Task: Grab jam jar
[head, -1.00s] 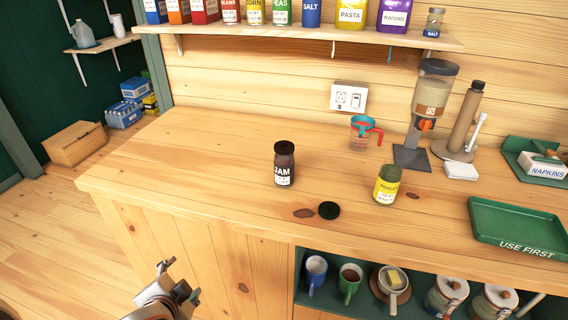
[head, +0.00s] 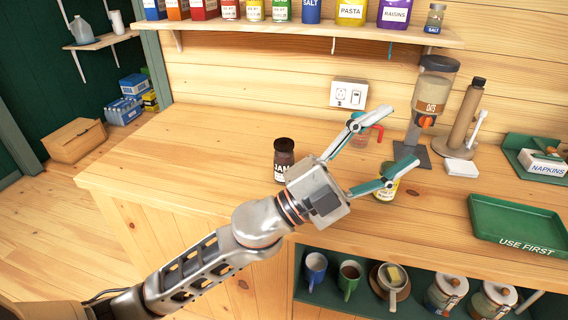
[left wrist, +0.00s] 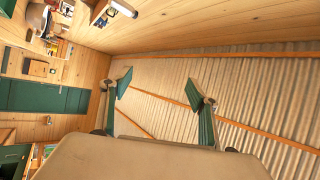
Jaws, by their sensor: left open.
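The jam jar (head: 284,152), dark with a black lid, stands upright on the wooden counter (head: 200,150) in the head view. My left gripper (head: 390,137) is open and empty, its fingers spread to the right of the jar, and its body partly covers the jar's lower right side. In the left wrist view my left gripper (left wrist: 163,90) is also open, with nothing between the fingers; the jar is not in that view. My right gripper is not in view.
A dispenser (head: 432,100) and green tray (head: 515,225) stand right. The counter's left part is clear.

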